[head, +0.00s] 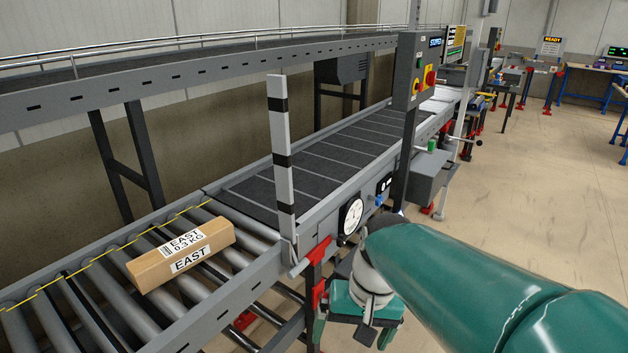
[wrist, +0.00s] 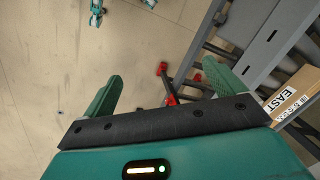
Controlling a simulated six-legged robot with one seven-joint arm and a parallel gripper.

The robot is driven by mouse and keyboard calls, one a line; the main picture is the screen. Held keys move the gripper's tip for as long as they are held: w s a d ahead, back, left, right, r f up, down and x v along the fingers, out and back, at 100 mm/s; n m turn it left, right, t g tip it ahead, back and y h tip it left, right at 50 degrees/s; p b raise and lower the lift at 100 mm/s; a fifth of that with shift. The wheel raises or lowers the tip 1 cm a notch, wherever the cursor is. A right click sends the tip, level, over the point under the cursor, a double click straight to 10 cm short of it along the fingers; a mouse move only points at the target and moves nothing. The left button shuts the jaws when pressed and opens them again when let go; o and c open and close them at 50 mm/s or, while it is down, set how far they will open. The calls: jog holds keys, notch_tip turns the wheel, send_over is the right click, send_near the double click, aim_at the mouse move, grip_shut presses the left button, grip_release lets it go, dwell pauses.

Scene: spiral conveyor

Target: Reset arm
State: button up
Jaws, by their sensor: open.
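My gripper (head: 353,332) hangs low beside the conveyor's near side, at the end of my green arm, and points down. In the wrist view my gripper (wrist: 160,88) has its two green fingers wide apart, with nothing between them but floor and a red foot of the stand behind. A brown carton (head: 180,256) marked EAST, 0.3 KG lies on the roller section, to the left of my gripper and apart from it. The carton (wrist: 290,102) also shows at the right edge of the wrist view, partly cut off.
A striped upright post (head: 282,160) stands at the rollers' end, where the dark belt (head: 330,155) begins. A gauge (head: 351,216) and a control box with a red button (head: 430,78) sit along the near side. Open floor (head: 530,180) lies to the right.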

jog(key=s+d+r+t+h, duration=0.2)
jog(key=s+d+r+t, duration=0.3)
jog(key=d, duration=0.4)
jog(key=shift+s+r+t, duration=0.15)
jog(key=shift+s+t, duration=0.15)
jog(key=shift+s, duration=0.3)
dwell(0.4)
